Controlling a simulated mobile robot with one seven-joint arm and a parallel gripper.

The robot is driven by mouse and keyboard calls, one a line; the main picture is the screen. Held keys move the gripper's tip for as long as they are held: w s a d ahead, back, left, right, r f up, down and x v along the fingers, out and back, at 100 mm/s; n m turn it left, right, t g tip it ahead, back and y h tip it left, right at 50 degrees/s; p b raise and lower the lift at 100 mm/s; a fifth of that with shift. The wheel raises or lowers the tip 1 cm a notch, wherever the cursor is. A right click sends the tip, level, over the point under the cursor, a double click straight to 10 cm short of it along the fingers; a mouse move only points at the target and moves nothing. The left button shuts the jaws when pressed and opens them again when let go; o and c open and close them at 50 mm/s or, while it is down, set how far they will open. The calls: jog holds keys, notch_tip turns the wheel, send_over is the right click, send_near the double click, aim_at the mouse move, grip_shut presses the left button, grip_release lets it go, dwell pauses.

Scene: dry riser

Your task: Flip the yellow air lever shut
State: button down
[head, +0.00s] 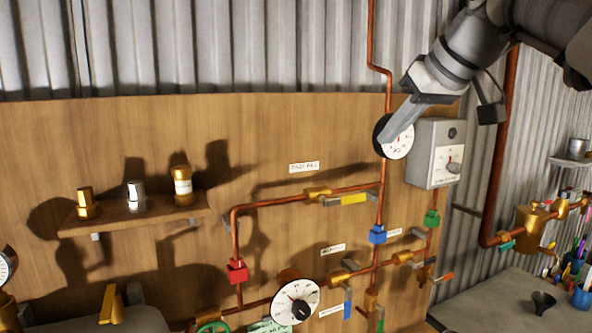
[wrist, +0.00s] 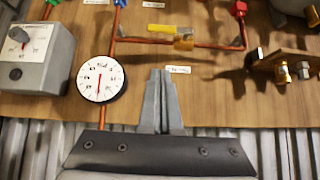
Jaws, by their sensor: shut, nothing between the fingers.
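The yellow lever (head: 354,199) extends right from a brass valve body (head: 318,193) on the upper copper pipe in the head view. It lies roughly along the pipe. In the wrist view, which is upside down, the yellow lever (wrist: 167,29) and brass valve (wrist: 184,42) show near the top, in plain sight. My gripper (head: 388,141) is shut and empty, above and to the right of the lever, overlapping the white gauge (head: 398,141) in the head view. In the wrist view my gripper's fingertips (wrist: 161,72) point toward the lever with a visible gap.
A grey box with a dial (head: 436,153) is right of the gauge. A blue block (head: 377,234) sits on the vertical pipe below. A shelf (head: 135,219) with brass and silver fittings is at left. Blue and red levers (head: 348,303) (head: 444,279) lie lower.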

jog(key=shift+w+d+r, duration=0.1)
jog(key=shift+r, duration=0.15)
send_over(344, 198)
jog(key=d, duration=0.3)
notch_tip(344, 198, down, 7)
jog(key=f, duration=0.2)
jog(key=f+p, duration=0.1)
jog(key=f, duration=0.1)
jog(key=shift+s+d, duration=0.1)
jog(key=shift+s, duration=0.1)
